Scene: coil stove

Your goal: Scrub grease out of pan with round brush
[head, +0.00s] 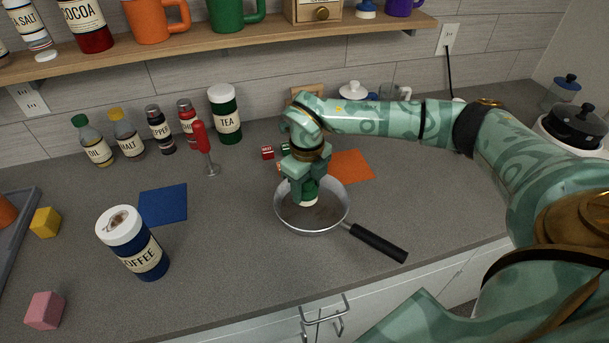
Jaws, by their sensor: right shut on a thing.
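The pan (283,222) is a silver skillet on the grey counter, its black handle (378,242) pointing to the lower right. A brownish patch (325,212) shows on the pan floor. My right gripper (306,180) reaches down over the pan and is shut on a small green and cream thing, which appears to be the round brush (309,198). The brush's lower end is inside the pan; I cannot tell if it touches the floor. The gripper hides most of the brush. My left gripper is not in view.
A coffee canister (141,252) stands left of the pan. A blue cloth (163,203) and an orange cloth (353,167) lie flat nearby. Bottles and a tea canister (225,120) line the back under a shelf (180,48). Pink (44,310) and yellow (45,222) blocks sit at left.

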